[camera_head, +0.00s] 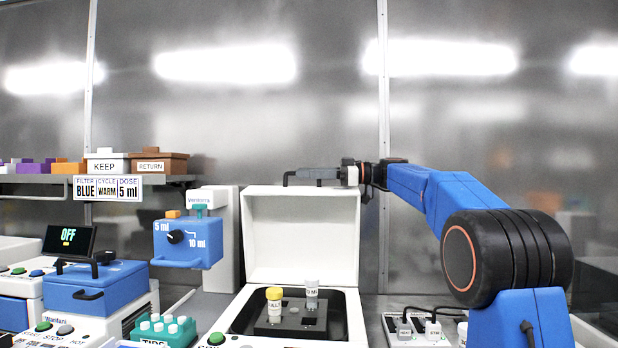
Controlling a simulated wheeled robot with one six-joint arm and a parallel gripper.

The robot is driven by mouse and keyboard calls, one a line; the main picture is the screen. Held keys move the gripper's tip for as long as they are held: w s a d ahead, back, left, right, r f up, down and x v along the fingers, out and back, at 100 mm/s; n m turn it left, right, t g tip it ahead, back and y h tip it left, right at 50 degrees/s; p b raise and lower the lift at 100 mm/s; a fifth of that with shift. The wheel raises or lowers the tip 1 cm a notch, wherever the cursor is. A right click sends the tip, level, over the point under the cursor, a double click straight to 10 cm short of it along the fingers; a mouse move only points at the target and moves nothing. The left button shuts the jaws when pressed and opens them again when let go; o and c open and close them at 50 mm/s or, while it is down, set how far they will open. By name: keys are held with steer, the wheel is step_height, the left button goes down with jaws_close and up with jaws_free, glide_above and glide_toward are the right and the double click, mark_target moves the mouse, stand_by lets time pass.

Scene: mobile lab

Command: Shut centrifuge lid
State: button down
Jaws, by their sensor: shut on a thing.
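The centrifuge (232,318) stands at the bottom middle with its white lid (300,235) raised upright at the back. Its dark bowl is exposed. A dark rotor block in it holds a yellow-capped tube (274,308) and a grey-white-capped tube (311,295). My gripper (318,174) is at the lid's top edge, reached by my blue arm from the right. It is shut on the dark handle (288,179) at that edge; the exact grip is small and partly hidden.
Left of the centrifuge are a blue dosing unit (188,242), a teal tip rack (163,329) and a blue lidded box (95,287). A shelf with KEEP (107,162) and RETURN (158,162) bins is behind. A grey-white rack (420,327) stands to the right.

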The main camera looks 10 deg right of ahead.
steer(key=s+a+f+n, duration=0.3)
steer(key=s, duration=0.7)
steer(key=s+a+f+n, duration=0.2)
steer(key=s+a+n, duration=0.15)
steer(key=s, duration=0.65)
steer(key=shift+n, duration=0.55)
steer(key=s+a+f, duration=0.1)
steer(key=s+f, duration=0.3)
steer(key=f, duration=0.1)
steer(key=s+a+f, duration=0.1)
steer(key=s+f, duration=0.3)
steer(key=f, duration=0.2)
steer(key=s+a+f, duration=0.2)
steer(key=s+f, duration=0.2)
steer(key=f, duration=0.2)
steer(key=shift+s+f, duration=0.2)
steer(key=shift+s, duration=0.05)
steer(key=shift+s+a+f+n, duration=0.1)
steer(key=shift+s+f+n, duration=0.1)
steer(key=shift+f, duration=0.4)
steer(key=shift+s+f+n, duration=0.1)
steer(key=shift+f+n, duration=0.1)
steer(key=shift+f, duration=0.35)
steer(key=c, duration=1.8)
jaws_free()
steer(key=shift+r, duration=0.1)
